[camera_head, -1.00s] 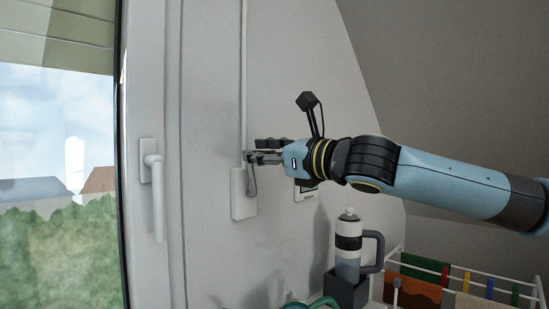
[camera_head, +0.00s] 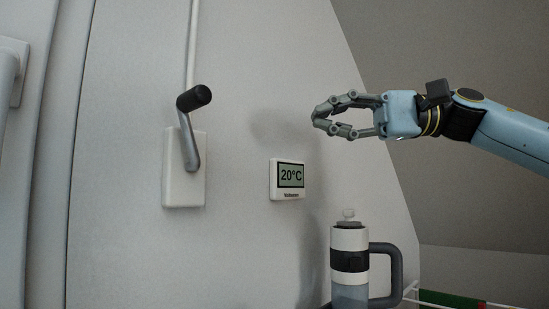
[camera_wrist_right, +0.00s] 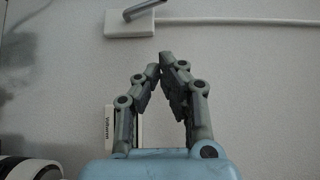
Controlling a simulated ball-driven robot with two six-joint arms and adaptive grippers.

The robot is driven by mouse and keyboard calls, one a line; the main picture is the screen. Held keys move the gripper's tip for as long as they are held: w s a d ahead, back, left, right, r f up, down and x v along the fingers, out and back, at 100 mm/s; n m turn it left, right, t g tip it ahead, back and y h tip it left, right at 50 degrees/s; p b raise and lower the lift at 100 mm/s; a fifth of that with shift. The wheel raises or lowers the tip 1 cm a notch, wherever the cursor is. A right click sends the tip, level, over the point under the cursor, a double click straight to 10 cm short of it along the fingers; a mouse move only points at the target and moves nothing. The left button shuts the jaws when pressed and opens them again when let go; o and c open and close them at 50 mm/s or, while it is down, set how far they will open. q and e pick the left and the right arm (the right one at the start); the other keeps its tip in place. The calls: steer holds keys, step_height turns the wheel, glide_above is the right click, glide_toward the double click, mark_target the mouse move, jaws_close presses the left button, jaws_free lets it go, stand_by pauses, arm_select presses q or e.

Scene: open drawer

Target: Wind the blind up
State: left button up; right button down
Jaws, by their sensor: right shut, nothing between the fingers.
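The blind's crank (camera_head: 189,140) is a grey arm with a black knob (camera_head: 194,98), on a white box (camera_head: 184,187) on the wall. The knob end points up, and nothing holds it. My right gripper (camera_head: 317,116) is shut and empty, to the right of the crank and clearly apart from it. In the right wrist view, my right gripper's fingertips (camera_wrist_right: 163,60) meet, and the white box (camera_wrist_right: 129,24) with part of the crank (camera_wrist_right: 143,9) shows beyond them at the top. The blind itself is out of view. My left gripper is not in view.
A thermostat reading 20°C (camera_head: 288,178) is on the wall between crank and gripper, lower down. A bottle with a grey handle (camera_head: 349,263) stands below my right gripper. A white rail (camera_head: 193,45) runs up from the box. The window handle (camera_head: 7,85) is at the left edge.

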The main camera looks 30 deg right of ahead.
arm_select(q)
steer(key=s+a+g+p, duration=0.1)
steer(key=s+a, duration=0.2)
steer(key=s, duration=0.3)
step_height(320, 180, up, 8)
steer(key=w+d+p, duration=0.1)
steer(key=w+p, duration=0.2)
steer(key=p, duration=0.5)
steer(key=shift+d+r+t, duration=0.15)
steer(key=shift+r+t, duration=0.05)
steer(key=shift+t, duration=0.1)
arm_select(e)
steer(key=w+a, duration=0.2)
steer(key=a, duration=1.1)
steer(key=shift+w+a+r, duration=0.15)
steer(key=shift+w+a, duration=0.05)
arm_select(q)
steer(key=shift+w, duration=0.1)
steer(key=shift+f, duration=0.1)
arm_select(e)
steer(key=shift+d, duration=0.1)
